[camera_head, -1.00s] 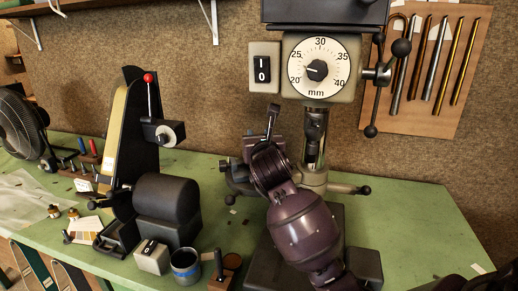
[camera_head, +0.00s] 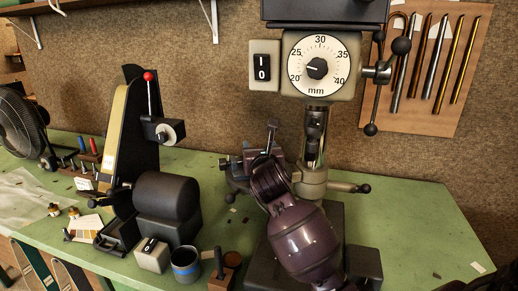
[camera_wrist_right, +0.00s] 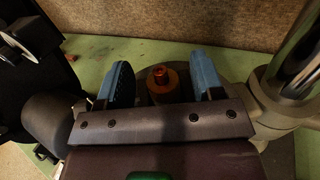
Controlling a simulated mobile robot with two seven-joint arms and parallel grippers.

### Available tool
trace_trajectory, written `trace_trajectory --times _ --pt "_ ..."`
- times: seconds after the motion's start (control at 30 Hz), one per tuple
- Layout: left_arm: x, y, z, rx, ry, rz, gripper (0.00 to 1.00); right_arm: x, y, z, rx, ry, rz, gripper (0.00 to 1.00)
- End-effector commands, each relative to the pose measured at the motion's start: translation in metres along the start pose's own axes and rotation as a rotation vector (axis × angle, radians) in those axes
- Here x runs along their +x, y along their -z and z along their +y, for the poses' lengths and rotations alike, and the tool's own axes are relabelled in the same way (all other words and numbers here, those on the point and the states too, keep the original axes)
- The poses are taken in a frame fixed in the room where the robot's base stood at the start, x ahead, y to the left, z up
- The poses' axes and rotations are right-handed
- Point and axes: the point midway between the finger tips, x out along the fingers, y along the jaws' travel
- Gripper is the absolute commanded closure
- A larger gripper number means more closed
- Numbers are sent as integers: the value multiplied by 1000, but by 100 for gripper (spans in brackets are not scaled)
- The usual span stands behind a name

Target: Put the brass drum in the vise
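In the right wrist view a small copper-coloured round part with a red-orange top (camera_wrist_right: 161,83), which looks like the brass drum, sits between my right gripper's fingers. My right gripper (camera_wrist_right: 161,76) is open, with a blue-padded finger on each side and visible gaps to the part. In the head view my right wrist (camera_head: 268,180) is in front of the vise (camera_head: 237,174) on the drill press and hides its right side, the fingertips and the drum. I cannot tell whether the drum sits in the vise. My left gripper is not in view.
The drill press column (camera_head: 313,140) stands just right of my wrist. The green bench (camera_head: 425,225) is mostly clear at right.

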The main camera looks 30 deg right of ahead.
Motion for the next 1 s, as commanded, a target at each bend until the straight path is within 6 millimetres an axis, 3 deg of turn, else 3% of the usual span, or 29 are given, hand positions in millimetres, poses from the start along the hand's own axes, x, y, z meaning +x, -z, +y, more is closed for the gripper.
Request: trace_trajectory --times 0.37,1.0 --pt "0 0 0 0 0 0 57 -3 -3 0 1 -1 1 39" --pt "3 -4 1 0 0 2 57 -108 -3 0 1 -1 0 39"
